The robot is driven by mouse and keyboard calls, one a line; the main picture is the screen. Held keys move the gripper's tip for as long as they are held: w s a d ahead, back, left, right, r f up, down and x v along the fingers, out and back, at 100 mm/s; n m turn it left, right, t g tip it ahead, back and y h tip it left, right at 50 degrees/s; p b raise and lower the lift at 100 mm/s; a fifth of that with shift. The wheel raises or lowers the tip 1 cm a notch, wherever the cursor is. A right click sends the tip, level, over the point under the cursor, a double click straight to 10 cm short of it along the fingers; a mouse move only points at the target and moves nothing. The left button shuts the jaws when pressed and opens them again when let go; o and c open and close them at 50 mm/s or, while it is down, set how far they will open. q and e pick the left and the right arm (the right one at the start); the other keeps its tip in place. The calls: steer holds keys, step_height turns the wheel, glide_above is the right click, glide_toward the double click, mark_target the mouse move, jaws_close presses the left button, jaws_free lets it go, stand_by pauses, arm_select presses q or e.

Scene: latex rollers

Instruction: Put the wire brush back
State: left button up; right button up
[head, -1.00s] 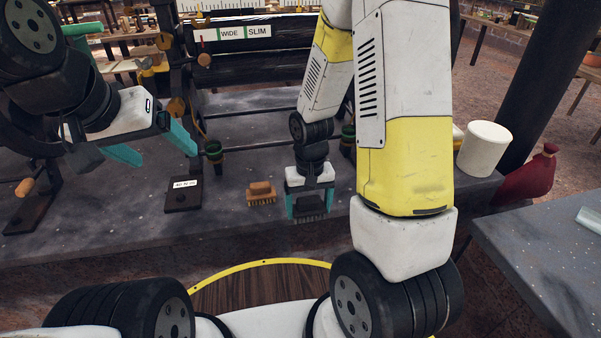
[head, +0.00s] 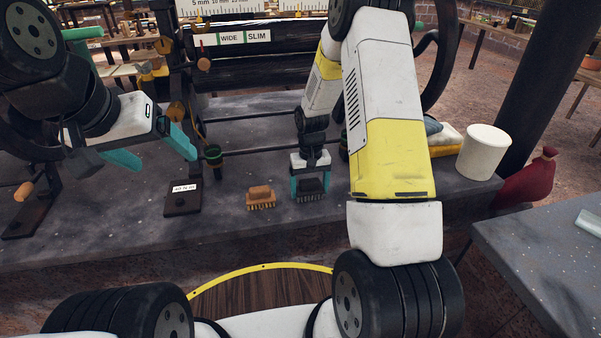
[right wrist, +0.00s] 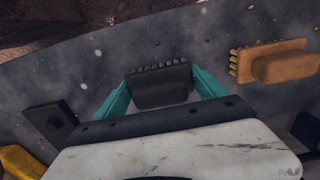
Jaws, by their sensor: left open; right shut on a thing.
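The wire brush, a dark block with grey bristles (head: 311,188), is between the teal fingers of my right gripper (head: 310,184). In the right wrist view the brush (right wrist: 160,88) sits between both fingers, its bristles pointing away from the gripper. It is over or on the dark speckled bench (head: 235,228); I cannot tell whether it touches. A second brush, of orange wood with yellow bristles (head: 261,197), lies just to its left, apart from it. My left gripper (head: 152,155) is open and empty at the left, above the bench.
A dark plate with a white label (head: 183,199) stands left of the wooden brush. A roller machine with dark rollers (head: 250,65) is behind. A white tub (head: 484,152) and a red bottle (head: 527,180) are at the right. The front bench strip is largely clear.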

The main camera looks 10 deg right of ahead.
mark_target(310, 180)
steer(key=shift+f, duration=0.1)
steer(key=o, duration=1.1)
step_height(310, 180, up, 12)
steer(key=shift+f, duration=0.2)
steer(key=s+r+t, duration=0.2)
steer(key=s+r, duration=0.3)
steer(key=r, duration=0.5)
steer(key=s+r+t, duration=0.1)
steer(key=s+r, duration=0.3)
steer(key=s, duration=0.2)
steer(key=s+a+r+t+y, duration=0.1)
steer(key=s+r, duration=0.3)
steer(key=s, duration=0.3)
steer(key=s+a+r+t+y, duration=0.1)
steer(key=s+r+t, duration=0.1)
steer(key=s+r, duration=0.2)
steer(key=shift+s+a, duration=0.1)
steer(key=shift+s, duration=1.05)
